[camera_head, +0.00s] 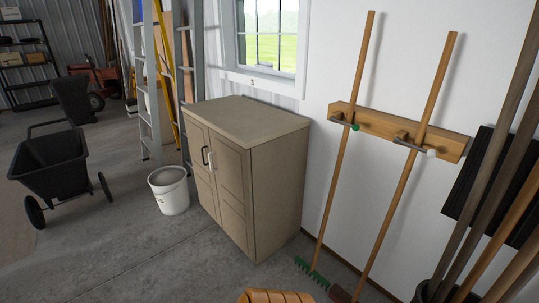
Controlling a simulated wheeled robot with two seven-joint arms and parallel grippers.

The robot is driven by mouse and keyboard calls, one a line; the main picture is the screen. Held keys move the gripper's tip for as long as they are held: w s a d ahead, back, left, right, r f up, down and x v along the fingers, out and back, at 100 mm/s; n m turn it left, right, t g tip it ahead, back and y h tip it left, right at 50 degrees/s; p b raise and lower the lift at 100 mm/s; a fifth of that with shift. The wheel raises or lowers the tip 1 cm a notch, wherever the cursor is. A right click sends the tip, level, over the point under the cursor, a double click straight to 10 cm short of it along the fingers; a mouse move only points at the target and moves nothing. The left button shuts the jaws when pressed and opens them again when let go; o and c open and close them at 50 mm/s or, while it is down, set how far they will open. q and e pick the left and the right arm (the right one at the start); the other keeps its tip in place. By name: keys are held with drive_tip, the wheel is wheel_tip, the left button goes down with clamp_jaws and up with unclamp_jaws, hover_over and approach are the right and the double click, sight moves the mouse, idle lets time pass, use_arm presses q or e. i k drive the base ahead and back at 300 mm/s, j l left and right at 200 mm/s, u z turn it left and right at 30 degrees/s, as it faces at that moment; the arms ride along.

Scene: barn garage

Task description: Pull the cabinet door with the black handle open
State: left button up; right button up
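A beige cabinet (276,180) stands on the concrete floor against the white wall, near the middle of the head view. Its front faces left and has two doors side by side. The left door carries a black handle (204,156), and the right door carries a white handle (211,161). The handles sit close together near the seam. Both doors look shut. Neither of my grippers shows in the head view, and nothing touches the handles.
A white bucket (170,191) stands just left of the cabinet. A black cart (53,167) is farther left. Rakes lean on the wall at right, near a container of poles (430,292). An orange-brown slatted object (274,297) shows at the bottom edge. Floor before the doors is clear.

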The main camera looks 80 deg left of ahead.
sight(198, 134)
drive_tip(key=u, duration=3.4)
